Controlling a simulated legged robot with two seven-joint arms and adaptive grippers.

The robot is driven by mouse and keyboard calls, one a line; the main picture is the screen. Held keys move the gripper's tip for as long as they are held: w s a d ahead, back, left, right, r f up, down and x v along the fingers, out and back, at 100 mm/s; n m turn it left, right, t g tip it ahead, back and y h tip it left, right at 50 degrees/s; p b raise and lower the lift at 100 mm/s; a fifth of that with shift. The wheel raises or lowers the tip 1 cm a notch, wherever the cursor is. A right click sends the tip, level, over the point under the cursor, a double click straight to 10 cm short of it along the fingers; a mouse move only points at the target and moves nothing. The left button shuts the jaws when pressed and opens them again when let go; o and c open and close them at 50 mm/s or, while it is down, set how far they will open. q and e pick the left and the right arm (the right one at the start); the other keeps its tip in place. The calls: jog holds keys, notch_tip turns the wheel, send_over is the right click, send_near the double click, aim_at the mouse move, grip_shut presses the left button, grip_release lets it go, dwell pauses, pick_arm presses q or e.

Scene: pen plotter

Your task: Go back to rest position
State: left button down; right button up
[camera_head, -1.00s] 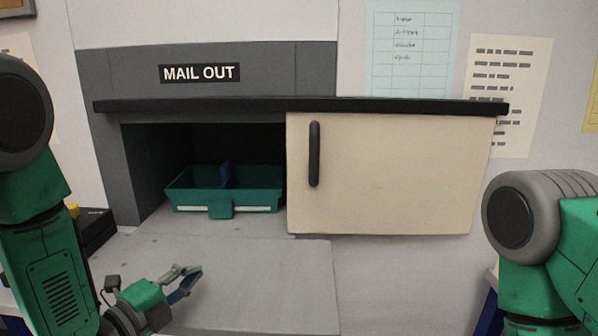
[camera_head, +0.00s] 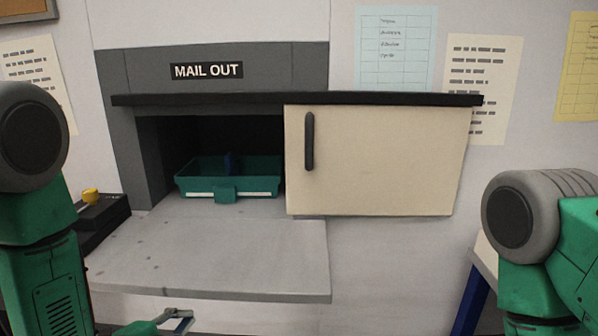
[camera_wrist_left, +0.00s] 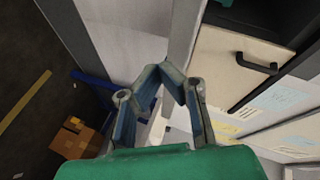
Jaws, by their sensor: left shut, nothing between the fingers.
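My left gripper (camera_head: 180,318) shows at the bottom edge of the head view, below and in front of the grey shelf. In the left wrist view its fingers (camera_wrist_left: 162,75) meet at the tips, shut with nothing between them.
The grey shelf (camera_head: 215,255) is bare in front of the tray. A black box with a yellow knob (camera_head: 91,195) stands at left. A cardboard box (camera_wrist_left: 75,138) lies on the floor.

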pick_arm(q)
jog(key=s+a+f+n+g+y, duration=0.2)
jog(key=s+f+n+g, duration=0.25)
jog(key=s+f, duration=0.35)
jog(key=s+a+f+n+g+y, duration=0.2)
jog(key=s+a+f+n+g, duration=0.1)
jog(key=s+f+n, duration=0.4)
jog(key=s+f+n+g+y, duration=0.1)
jog(key=s+f+n+g, duration=0.1)
jog(key=s, duration=0.5)
jog(key=s+a+f+n+g, duration=0.1)
jog(key=s+n+g, duration=0.2)
jog(key=s, duration=0.5)
jog(key=shift+s+a+f+n+y, duration=0.3)
jog(key=shift+f+n+y, duration=0.1)
jog(key=shift+n, duration=0.35)
jog(key=shift+a, duration=0.1)
